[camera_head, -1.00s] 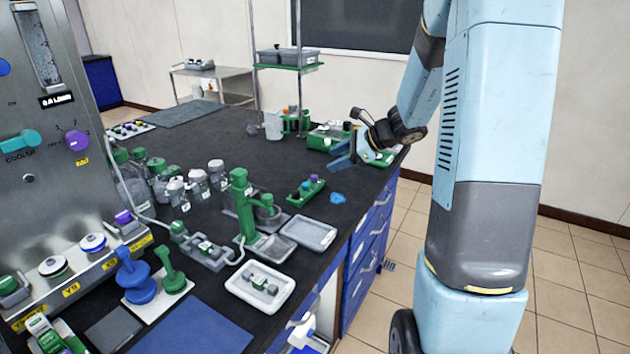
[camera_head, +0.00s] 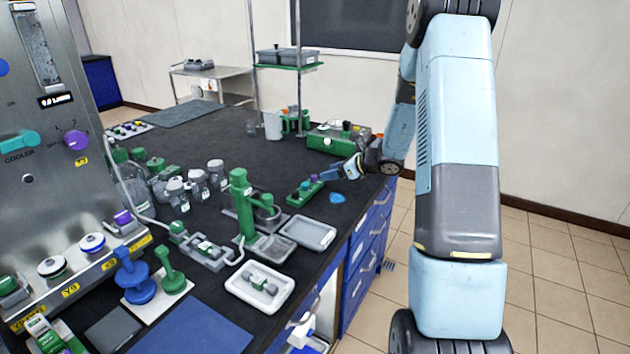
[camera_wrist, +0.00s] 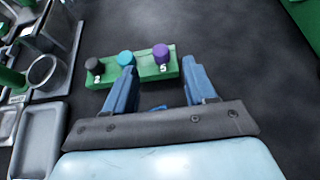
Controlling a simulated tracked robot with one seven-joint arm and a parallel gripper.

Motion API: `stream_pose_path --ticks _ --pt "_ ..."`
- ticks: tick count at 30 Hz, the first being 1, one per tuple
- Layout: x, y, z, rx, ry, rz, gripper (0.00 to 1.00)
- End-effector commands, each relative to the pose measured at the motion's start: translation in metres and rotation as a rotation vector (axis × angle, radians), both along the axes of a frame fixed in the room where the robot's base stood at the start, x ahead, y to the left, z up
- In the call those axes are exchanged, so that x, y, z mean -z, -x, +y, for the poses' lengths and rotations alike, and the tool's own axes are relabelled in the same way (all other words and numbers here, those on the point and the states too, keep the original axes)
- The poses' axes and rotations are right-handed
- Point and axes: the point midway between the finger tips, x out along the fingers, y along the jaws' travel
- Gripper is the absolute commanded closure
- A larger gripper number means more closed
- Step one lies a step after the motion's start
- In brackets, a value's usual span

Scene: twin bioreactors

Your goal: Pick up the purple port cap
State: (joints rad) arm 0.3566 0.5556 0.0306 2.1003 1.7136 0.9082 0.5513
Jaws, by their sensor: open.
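The purple port cap (camera_wrist: 161,53) sits on the right end of a small green rack (camera_wrist: 145,70) in the wrist view, by a label that looks like 5. A teal cap (camera_wrist: 125,58) is in the middle and a dark cap (camera_wrist: 94,66) at the left end. In the head view the purple cap (camera_head: 314,178) is at the rack's far end, close to my gripper (camera_head: 326,174). My gripper (camera_wrist: 163,80) is open and empty. In the wrist view its blue fingers lie on the near side of the rack, with the purple cap ahead between their directions.
A blue item (camera_head: 337,199) lies on the dark bench beside the rack. Grey trays (camera_wrist: 40,138) and a green stand (camera_head: 240,205) are to the left. A green case (camera_head: 338,138) stands behind my gripper. Bare bench (camera_wrist: 235,60) lies right of the rack.

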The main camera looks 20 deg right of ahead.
Motion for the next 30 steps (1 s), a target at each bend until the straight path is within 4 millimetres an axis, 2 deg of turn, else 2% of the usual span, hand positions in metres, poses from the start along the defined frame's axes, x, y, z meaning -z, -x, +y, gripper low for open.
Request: stream_pose_path --ticks 11,21,29,30 --pt "0.011 -0.014 0.015 -0.002 -0.001 0.001 0.45" --pt "0.032 -0.040 0.040 -0.002 -0.001 0.001 0.45" --pt "0.034 -0.043 0.042 -0.002 0.000 0.000 0.45" --pt "0.034 -0.043 0.042 -0.002 0.000 0.000 0.48"
